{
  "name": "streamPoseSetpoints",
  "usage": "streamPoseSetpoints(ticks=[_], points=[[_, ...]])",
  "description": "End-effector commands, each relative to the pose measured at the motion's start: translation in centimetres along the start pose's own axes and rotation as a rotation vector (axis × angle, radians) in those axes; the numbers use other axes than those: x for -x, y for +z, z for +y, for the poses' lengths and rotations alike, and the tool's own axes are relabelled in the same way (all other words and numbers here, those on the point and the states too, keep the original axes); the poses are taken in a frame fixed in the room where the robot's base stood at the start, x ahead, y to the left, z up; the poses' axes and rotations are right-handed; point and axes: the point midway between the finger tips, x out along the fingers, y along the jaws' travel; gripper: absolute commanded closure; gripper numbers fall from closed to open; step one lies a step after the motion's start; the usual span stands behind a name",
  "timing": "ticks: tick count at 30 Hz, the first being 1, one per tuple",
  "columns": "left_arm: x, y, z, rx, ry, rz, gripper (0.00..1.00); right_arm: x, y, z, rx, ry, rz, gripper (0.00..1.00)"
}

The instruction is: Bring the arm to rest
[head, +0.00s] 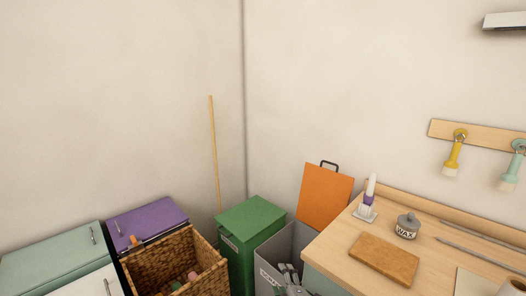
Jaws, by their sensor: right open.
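My right gripper (288,274) shows small at the bottom edge, its grey fingers open. In the picture it overlaps the inside of a grey bin (267,274); I cannot tell whether it is inside the bin or above it. I see nothing held in it. Most of the right arm is out of the picture. My left gripper is not in view.
A green box (250,222) and a wicker basket (199,246) stand left.

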Motion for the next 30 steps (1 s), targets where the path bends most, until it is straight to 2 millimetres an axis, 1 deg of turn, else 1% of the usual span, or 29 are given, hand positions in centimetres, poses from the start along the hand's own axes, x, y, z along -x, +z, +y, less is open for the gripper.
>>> streamPoseSetpoints(ticks=[1,5,6,11,15,20,21,24,27,30], points=[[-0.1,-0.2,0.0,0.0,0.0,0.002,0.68,0.4,1.4,-2.0,-0.061,-0.037,-0.041,0.31],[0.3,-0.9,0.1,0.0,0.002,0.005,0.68,1.7,4.5,-6.1,-0.209,-0.121,-0.143,0.31],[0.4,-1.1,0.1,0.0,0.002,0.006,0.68,2.2,5.4,-7.4,-0.254,-0.146,-0.175,0.31],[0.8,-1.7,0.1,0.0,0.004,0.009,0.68,4.6,8.7,-12.7,-0.422,-0.244,-0.303,0.31],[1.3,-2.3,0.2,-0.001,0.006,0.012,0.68,7.2,11.2,-17.4,-0.57,-0.33,-0.424,0.31],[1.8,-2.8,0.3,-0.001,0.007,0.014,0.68,11.1,13.6,-23.1,-0.739,-0.429,-0.574,0.31],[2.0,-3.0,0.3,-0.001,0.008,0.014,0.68,12.2,14.1,-24.5,-0.781,-0.454,-0.613,0.31],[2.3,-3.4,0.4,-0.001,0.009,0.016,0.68,14.8,15.1,-27.6,-0.876,-0.51,-0.705,0.31],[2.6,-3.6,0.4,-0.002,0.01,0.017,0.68,17.1,15.7,-29.9,-0.951,-0.553,-0.781,0.31],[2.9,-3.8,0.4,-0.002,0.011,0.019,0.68,19.0,16.1,-31.8,-1.008,-0.588,-0.844,0.31]])
